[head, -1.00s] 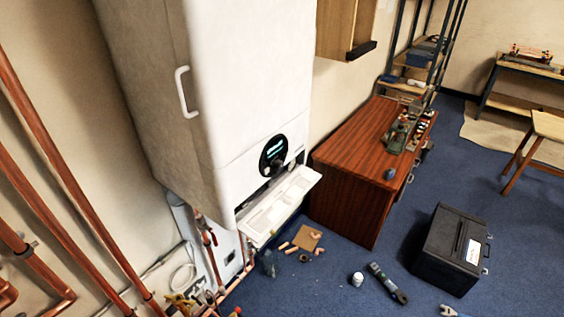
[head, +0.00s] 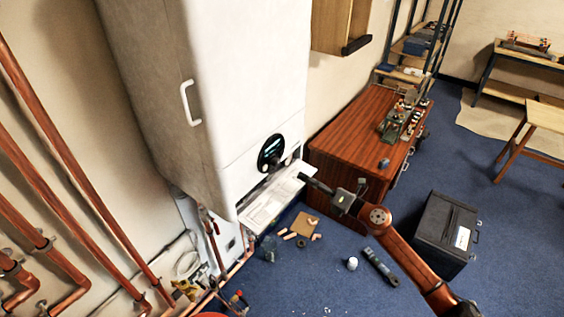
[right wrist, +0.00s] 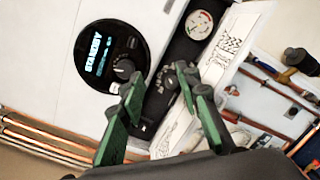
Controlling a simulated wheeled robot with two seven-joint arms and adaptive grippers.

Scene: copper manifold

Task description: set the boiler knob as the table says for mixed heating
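The white boiler (head: 250,80) has a round black display (head: 271,153) low on its front. In the right wrist view this display (right wrist: 112,62) reads STANDBY, with a small dial (right wrist: 123,69) on it. A dark knob (right wrist: 170,81) sits on the black strip beside it, with a round gauge (right wrist: 199,24) further along. The fold-down flap (head: 268,203) carries printed markings, too small to read; it also shows in the right wrist view (right wrist: 222,62). My right gripper (right wrist: 166,93) is open, its green-padded fingers either side of the knob, apparently not touching it. My left gripper is out of view.
Copper pipes (head: 70,190) run down the left wall. A wooden cabinet (head: 350,135) stands right of the boiler.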

